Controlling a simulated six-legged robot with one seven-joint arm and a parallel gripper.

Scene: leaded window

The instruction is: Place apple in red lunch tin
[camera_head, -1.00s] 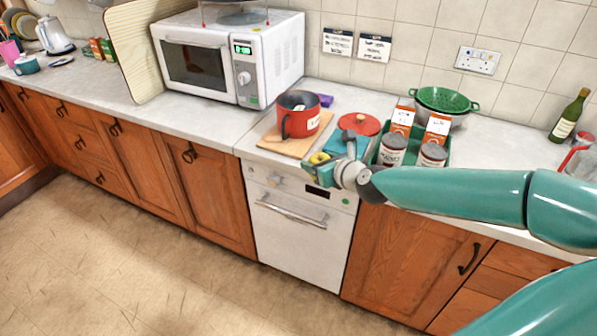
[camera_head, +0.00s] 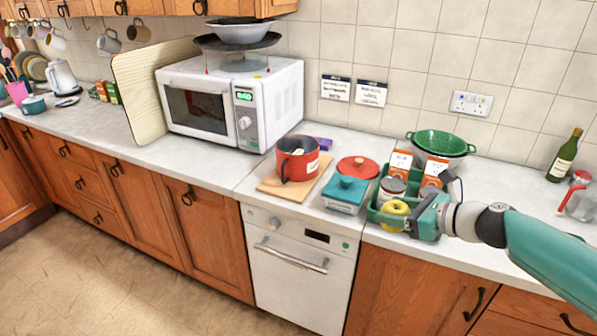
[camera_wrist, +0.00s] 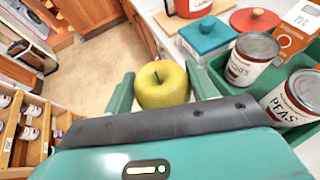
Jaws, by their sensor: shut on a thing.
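A yellow apple (camera_head: 395,212) is held between the fingers of my gripper (camera_head: 410,216), at the front left of the green tray. In the wrist view the apple (camera_wrist: 162,84) sits stem up between the two teal fingers. A red pot-like tin (camera_head: 297,160) with a dark handle and a white label stands left of the gripper, on a wooden board; it looks open at the top. A round red lid (camera_head: 358,167) with a knob lies right of it. Whether the apple touches the tray is unclear.
The green tray (camera_wrist: 220,70) holds tins of peas (camera_wrist: 250,58) and orange cartons (camera_head: 400,161). A teal lidded box (camera_head: 345,193) stands between board and tray. A green colander (camera_head: 440,143) is behind, a microwave (camera_head: 235,103) at left. Counter left of the board is clear.

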